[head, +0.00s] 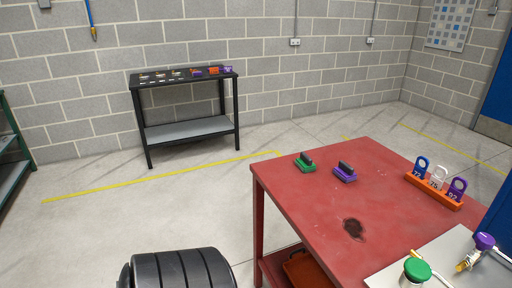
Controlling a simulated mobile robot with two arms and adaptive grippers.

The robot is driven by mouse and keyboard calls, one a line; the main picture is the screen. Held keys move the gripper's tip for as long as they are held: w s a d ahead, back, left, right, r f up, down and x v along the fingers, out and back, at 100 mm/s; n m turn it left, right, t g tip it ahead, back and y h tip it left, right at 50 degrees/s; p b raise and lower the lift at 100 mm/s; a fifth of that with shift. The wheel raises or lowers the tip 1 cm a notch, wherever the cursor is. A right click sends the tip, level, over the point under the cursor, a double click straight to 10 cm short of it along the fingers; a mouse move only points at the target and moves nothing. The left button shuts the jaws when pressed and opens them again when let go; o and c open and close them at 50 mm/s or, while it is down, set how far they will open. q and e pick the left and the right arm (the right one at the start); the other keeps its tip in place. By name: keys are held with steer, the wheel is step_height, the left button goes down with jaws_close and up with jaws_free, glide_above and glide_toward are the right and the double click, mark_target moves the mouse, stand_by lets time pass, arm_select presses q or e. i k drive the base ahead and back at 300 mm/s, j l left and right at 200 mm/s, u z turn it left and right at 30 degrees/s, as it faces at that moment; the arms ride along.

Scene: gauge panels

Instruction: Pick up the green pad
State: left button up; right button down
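The green pad (305,163) lies on the red table (300,205) near its far left corner. A dark upright piece, like a handle, stands on top of it. A purple pad (345,172) of similar shape sits just to its right, apart from it. Neither of my grippers shows in the head view.
An orange rack (434,190) with blue, white and purple numbered tags stands at the table's right. A grey panel with green (417,270) and purple (484,241) knobs fills the near right. A black table (185,78) with small items stands by the wall. Floor between is clear.

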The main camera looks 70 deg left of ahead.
mark_target(305, 163)
steer(key=u, duration=1.7)
